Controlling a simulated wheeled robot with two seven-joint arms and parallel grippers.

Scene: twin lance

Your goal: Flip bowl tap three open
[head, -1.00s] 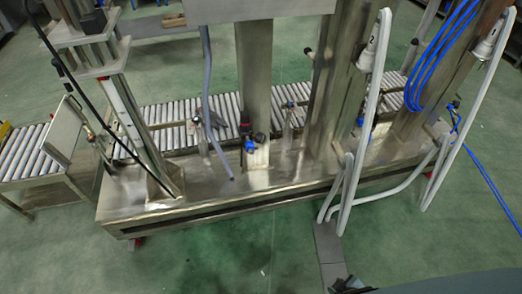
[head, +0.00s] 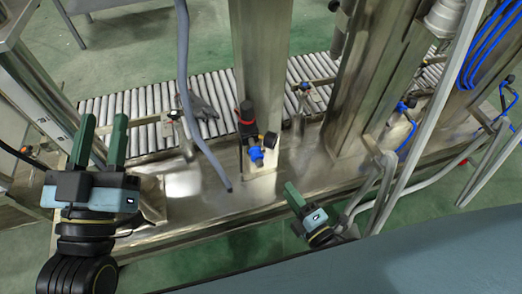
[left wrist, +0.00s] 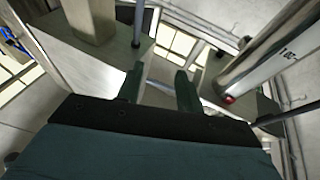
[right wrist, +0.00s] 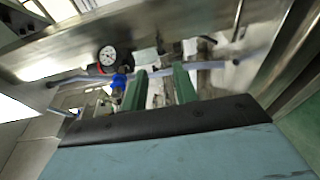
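I cannot tell which fitting is bowl tap three. My left gripper (head: 99,138) is open and empty, pointing up in front of the machine's left end. Its open fingers also show in the left wrist view (left wrist: 160,88). My right gripper (head: 295,196) is low at the machine's front edge, right of the middle column, apart from the fittings. In the right wrist view its fingers (right wrist: 160,85) are open with nothing clearly gripped.
A black and red regulator (head: 246,118) with a blue part (head: 256,154) and gauge is on the middle steel column (head: 260,60). A grey hose (head: 184,80) hangs left of it. A roller conveyor (head: 225,88) runs behind. White tube frames (head: 425,130) stand at right.

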